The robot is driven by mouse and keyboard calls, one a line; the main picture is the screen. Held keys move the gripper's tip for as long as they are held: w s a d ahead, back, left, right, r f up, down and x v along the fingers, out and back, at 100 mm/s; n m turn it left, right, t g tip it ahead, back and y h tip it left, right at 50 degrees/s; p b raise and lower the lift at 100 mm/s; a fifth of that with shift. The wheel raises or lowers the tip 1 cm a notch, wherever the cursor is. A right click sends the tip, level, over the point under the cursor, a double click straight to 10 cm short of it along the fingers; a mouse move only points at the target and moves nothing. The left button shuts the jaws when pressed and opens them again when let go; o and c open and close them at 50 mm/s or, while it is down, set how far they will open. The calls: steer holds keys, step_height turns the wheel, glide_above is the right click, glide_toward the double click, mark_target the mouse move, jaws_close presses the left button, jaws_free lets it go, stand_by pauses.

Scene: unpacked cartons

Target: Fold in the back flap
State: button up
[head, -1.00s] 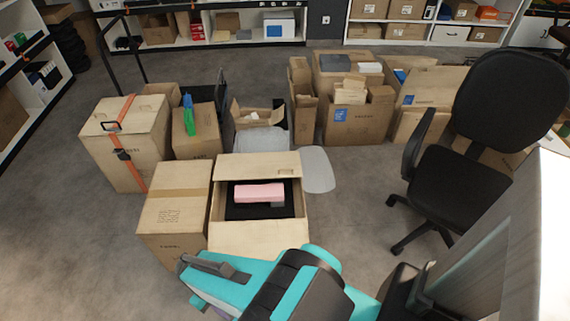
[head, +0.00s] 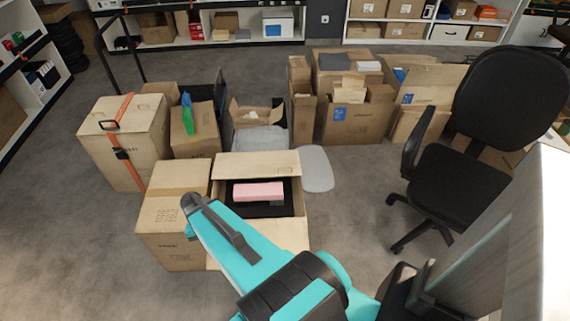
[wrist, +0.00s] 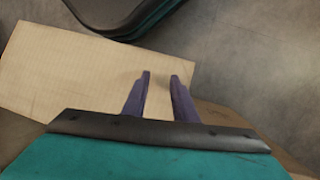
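The open carton (head: 302,212) stands in the lower middle of the head view. Its back flap (head: 255,164) sticks out from the far rim, not folded in. A pale front flap (head: 289,236) shows at the near side, partly behind my arm. A pink item (head: 258,192) lies on a black insert (head: 283,208) inside. My gripper is hidden behind my arm in the head view. In the wrist view my gripper (wrist: 160,76) has its two purple fingers apart with nothing between them. A cardboard panel (wrist: 75,78) lies beyond the fingers; I cannot tell which flap or whether they touch it.
A closed, taped carton (head: 172,215) stands directly left of the open one. A strapped carton (head: 120,140) and several open boxes stand behind. A grey flat sheet (head: 316,168) lies right of the back flap. An office chair (head: 450,190) is at right. Floor at left is clear.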

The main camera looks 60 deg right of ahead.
steer(key=w+d+r+m, duration=0.1)
steer(key=d+m, duration=0.1)
steer(key=d, duration=0.2)
steer(key=w+d+r+m, duration=0.1)
steer(key=w+d+r, duration=0.1)
steer(key=d, duration=0.2)
steer(key=w+d+r+m+t, duration=0.1)
steer(key=d+r+m, duration=0.1)
steer(key=d, duration=0.2)
steer(key=shift+w+m, duration=0.15)
steer(key=shift+m, duration=0.15)
steer(key=s+d+r+m, duration=0.2)
steer(key=d+r+m, duration=0.2)
steer(key=d, duration=0.6)
steer(key=s+d+r+m+t+h+b, duration=0.1)
steer(key=d+r+m, duration=0.4)
steer(key=d, duration=0.6)
steer(key=s+d+r+m+t, duration=0.1)
steer(key=s+d+r+m, duration=0.2)
steer(key=d+r, duration=0.5)
steer(key=shift+s+d+r+m+h+b, duration=0.35)
steer(key=shift+d+m, duration=0.35)
steer(key=shift+d, duration=0.5)
steer(key=shift+f, duration=0.25)
steer(key=shift+w+d+f+p, duration=0.1)
steer(key=shift+f+p, duration=0.05)
steer(key=shift+f, duration=3.25)
steer(key=shift+w+d+f+p, duration=0.1)
steer(key=shift+f+p, duration=0.05)
steer(key=shift+f, duration=3.2)
